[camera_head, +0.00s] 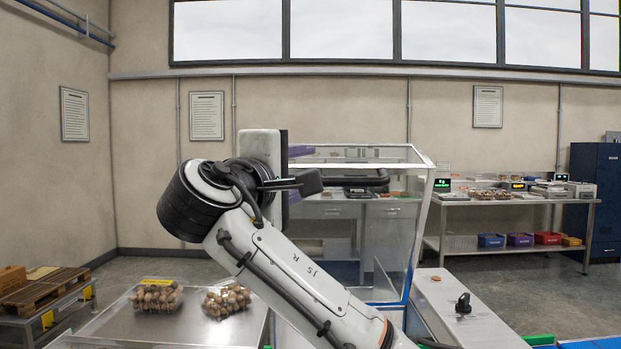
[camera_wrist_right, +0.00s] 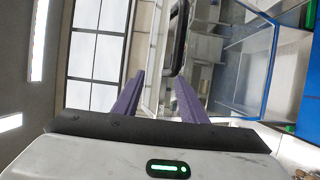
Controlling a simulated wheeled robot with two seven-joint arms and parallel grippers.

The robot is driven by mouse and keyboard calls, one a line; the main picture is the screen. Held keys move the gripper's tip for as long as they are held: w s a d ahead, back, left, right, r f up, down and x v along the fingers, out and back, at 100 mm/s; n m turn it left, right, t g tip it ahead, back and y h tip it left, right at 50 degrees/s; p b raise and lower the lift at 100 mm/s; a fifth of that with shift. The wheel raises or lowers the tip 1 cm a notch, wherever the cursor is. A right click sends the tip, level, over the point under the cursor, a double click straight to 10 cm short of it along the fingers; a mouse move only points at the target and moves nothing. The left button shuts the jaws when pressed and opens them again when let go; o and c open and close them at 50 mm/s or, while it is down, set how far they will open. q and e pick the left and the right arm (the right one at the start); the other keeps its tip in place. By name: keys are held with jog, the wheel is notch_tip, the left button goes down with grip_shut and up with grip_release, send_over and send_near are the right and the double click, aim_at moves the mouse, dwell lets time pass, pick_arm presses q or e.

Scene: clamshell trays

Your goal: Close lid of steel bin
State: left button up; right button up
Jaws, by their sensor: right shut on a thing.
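A clear-walled case with a pale metal frame (camera_head: 418,230) stands in the middle of the head view. No plain steel bin shows clearly; its body may be the part hidden behind my right arm. A black bar handle (camera_head: 375,181) runs across the clear panel and also shows in the wrist view (camera_wrist_right: 181,35). My right gripper (camera_head: 298,173) is at the handle's left end, its purple fingers shut on it. The fingers also show in the wrist view (camera_wrist_right: 160,78), though the contact is hard to see. My left gripper is out of view.
A steel table (camera_head: 222,336) at lower left holds two clear clamshell packs (camera_head: 157,298) (camera_head: 227,300). A light counter (camera_head: 470,325) at right bears a small black object (camera_head: 463,303). A shelf table (camera_head: 515,200) with coloured bins stands behind. A pallet stand (camera_head: 40,298) is far left.

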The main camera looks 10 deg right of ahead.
jog(key=b+v, duration=0.1)
jog(key=v, duration=0.3)
jog(key=shift+s+d+r, duration=0.1)
jog(key=shift+s+r, duration=0.1)
jog(key=shift+s, duration=0.05)
dwell(0.6)
